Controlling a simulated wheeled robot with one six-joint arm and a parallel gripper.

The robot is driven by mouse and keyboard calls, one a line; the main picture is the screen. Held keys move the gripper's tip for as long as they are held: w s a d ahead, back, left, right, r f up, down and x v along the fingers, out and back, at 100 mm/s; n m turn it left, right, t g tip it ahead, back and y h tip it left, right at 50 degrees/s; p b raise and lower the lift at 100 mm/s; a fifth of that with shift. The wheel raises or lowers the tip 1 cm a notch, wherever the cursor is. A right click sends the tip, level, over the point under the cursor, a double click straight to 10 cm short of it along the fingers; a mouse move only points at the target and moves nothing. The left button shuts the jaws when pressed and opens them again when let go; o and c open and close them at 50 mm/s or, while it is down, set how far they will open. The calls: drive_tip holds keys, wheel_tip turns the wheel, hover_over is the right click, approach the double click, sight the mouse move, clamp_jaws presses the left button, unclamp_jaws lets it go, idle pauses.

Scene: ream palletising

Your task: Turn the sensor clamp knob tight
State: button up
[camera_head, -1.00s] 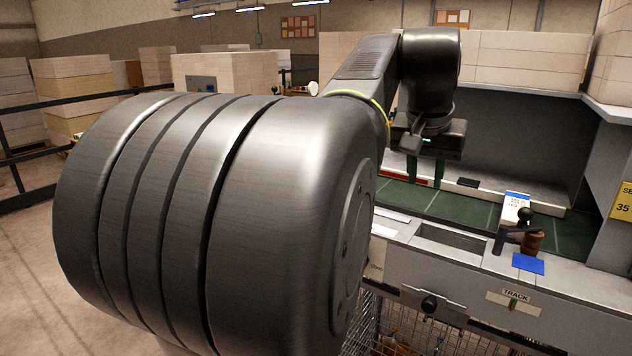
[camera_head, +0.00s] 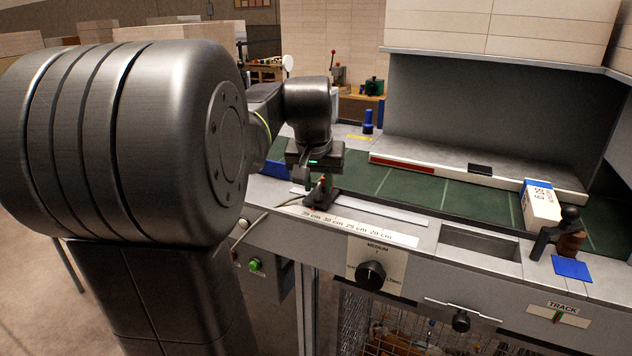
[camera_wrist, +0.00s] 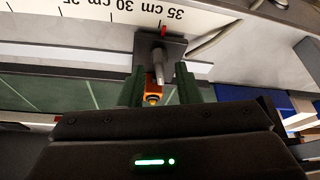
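The sensor clamp (camera_head: 322,197) is a dark block on the bench's front rail, by the 35 cm end of a white printed scale (camera_head: 362,226). In the wrist view the clamp (camera_wrist: 148,42) shows with a red pointer above it. A grey knob or lever (camera_wrist: 184,74) and an orange sensor part (camera_wrist: 152,86) stick out from the clamp. My gripper (camera_head: 318,185) is over the clamp. In the wrist view my gripper (camera_wrist: 160,90) has its two green fingers apart, either side of the orange part and grey lever. Contact with the knob cannot be told.
A green belt (camera_head: 400,187) runs behind the rail. A black MEDIUM dial (camera_head: 370,275) is on the front panel. A white ream (camera_head: 541,206), a dark-handled tool (camera_head: 568,238) and a blue pad (camera_head: 571,268) are at right. A cable (camera_head: 262,222) lies left of the clamp.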

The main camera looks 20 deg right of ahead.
clamp_jaws()
drive_tip(key=shift+m, duration=0.4)
drive_tip(key=m+g, duration=0.1)
drive_tip(key=m, duration=0.1)
drive_tip(key=m+g+h, duration=0.1)
drive_tip(key=m, duration=0.2)
drive_tip(key=shift+w+a+m, duration=0.15)
drive_tip(key=shift+w+m, duration=0.05)
drive_tip(key=shift+m, duration=0.1)
drive_tip(key=m+g, duration=0.1)
drive_tip(key=m, duration=0.2)
drive_tip(key=m+g+p, duration=0.1)
drive_tip(key=m, duration=0.1)
drive_tip(key=shift+w+m+h, duration=0.1)
drive_tip(key=shift+m+h, duration=0.3)
